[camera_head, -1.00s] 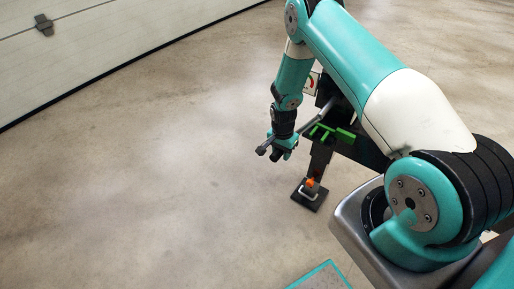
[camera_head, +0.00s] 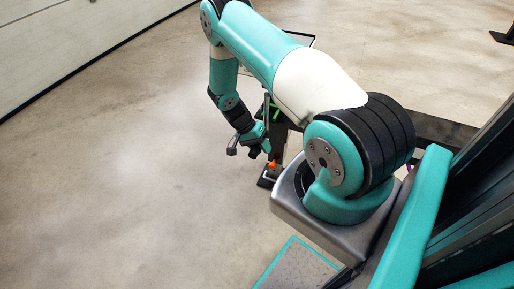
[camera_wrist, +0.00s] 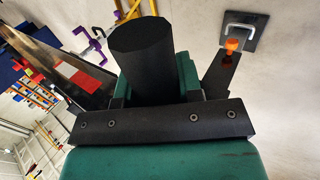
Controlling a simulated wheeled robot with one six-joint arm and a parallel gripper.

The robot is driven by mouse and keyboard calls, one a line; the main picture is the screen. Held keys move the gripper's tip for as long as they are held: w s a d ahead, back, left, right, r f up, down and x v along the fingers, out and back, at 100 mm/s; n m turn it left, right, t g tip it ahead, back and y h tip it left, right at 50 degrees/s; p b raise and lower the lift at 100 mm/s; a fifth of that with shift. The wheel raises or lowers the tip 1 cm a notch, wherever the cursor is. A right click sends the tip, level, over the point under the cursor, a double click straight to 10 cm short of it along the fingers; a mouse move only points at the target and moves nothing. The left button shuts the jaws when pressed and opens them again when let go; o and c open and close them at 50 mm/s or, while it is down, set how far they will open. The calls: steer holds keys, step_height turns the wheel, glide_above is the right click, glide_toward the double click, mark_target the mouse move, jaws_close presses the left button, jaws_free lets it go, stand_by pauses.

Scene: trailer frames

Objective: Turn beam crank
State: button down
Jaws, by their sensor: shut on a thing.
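The beam crank's dark, thick handle (camera_wrist: 140,45) fills the middle of the wrist view. My gripper (camera_wrist: 152,82) is shut on it, with a green finger at each side. In the head view my gripper (camera_head: 257,148) hangs low beside the dark support leg (camera_head: 279,138), and the grey end of the crank (camera_head: 232,143) sticks out to its left. My forearm and gripper hide most of the crank arm and its joint with the beam.
The leg's black foot (camera_head: 266,181) stands on the floor, with an orange part (camera_head: 271,164) just above it. A red-and-white marked dark beam (camera_wrist: 75,72) shows in the wrist view. The concrete floor (camera_head: 130,180) to the left is clear, up to a pale door (camera_head: 60,40).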

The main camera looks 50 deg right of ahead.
stand_by(0.3)
steer(key=c, duration=0.8)
jaws_free()
steer(key=v, duration=1.7)
steer(key=shift+r, duration=0.25)
